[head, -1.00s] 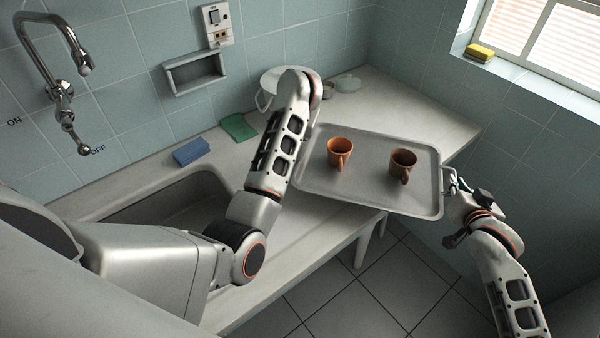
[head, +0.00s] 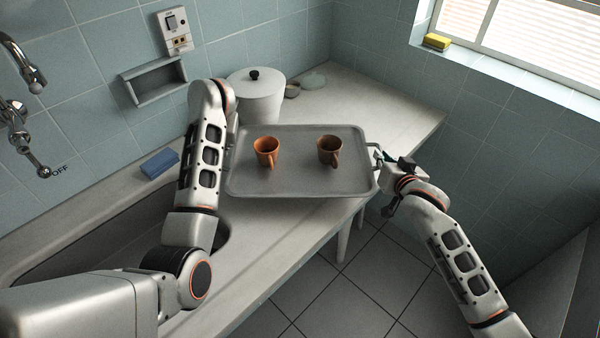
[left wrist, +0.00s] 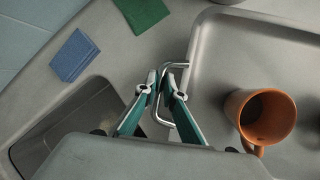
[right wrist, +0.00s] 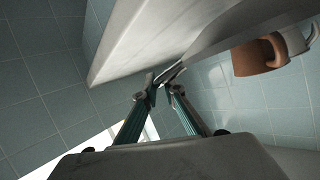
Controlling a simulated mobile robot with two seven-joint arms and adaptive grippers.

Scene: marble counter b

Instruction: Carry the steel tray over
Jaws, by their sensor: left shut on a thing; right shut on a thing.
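The grey steel tray (head: 300,183) is held between my two grippers, partly over the counter and partly past its front edge. The gap beneath it is hard to judge. An orange mug (head: 266,155) and a browner mug (head: 330,152) stand upright on it. My left gripper (left wrist: 168,85) is shut on the tray's left handle (left wrist: 160,108); in the head view my arm hides it. My right gripper (head: 381,159) is shut on the right handle; it also shows in the right wrist view (right wrist: 163,86), below the tray's edge.
The sink (head: 100,235) and a blue sponge (head: 160,163) are at left. A green cloth (left wrist: 142,12) lies nearby. The counter's back right is clear (head: 385,108).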

